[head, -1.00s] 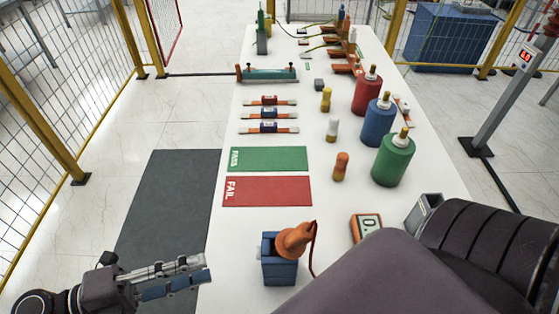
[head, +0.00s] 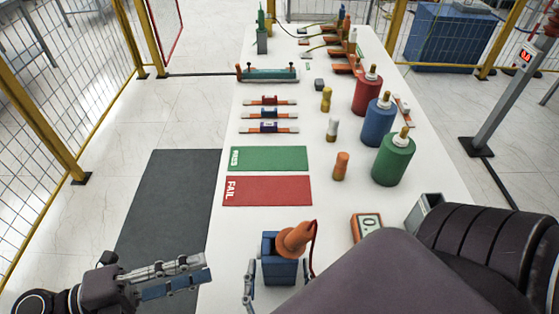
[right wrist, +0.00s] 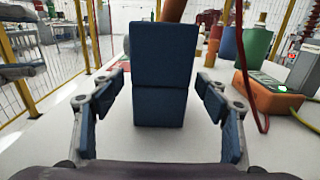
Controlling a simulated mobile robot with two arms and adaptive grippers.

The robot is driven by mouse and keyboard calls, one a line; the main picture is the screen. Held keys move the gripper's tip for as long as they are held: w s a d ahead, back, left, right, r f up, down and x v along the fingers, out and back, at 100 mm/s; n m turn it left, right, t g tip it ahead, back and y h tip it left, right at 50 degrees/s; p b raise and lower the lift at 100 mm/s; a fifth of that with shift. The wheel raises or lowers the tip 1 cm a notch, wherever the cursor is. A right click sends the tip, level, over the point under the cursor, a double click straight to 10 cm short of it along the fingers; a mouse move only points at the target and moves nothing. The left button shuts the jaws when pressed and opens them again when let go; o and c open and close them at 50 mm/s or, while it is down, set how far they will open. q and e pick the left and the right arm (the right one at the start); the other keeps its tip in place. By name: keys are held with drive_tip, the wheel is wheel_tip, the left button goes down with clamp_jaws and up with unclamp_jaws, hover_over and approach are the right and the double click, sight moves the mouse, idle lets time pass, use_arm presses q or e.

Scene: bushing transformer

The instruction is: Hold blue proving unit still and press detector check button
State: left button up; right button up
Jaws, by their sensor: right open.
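The blue proving unit (head: 270,271) stands upright on the front of the white table, and its blue face fills the middle of the right wrist view (right wrist: 163,80). The orange cone-shaped detector (head: 294,241) sits tilted on top of it, with a dark red cable at its right. A check button cannot be made out. My right gripper (head: 278,284) is open, one finger on each side of the unit; the right wrist view (right wrist: 163,125) shows gaps on both sides. My left gripper (head: 205,268) is off the table's left edge, pointing right, apart from the unit; its opening is unclear.
An orange meter (head: 366,226) stands right of the unit. Red (head: 268,191) and green (head: 268,158) mats lie behind it. Red, blue and green bushings (head: 393,161) stand at the right. The table between unit and red mat is clear.

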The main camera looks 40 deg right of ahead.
drive_tip(key=x, duration=0.7)
drive_tip(key=shift+w+d, duration=0.25)
drive_tip(key=shift+d, duration=0.05)
drive_tip(key=c, duration=1.8)
clamp_jaws()
use_arm(q)
clamp_jaws()
use_arm(e)
drive_tip(key=shift+f, duration=0.1)
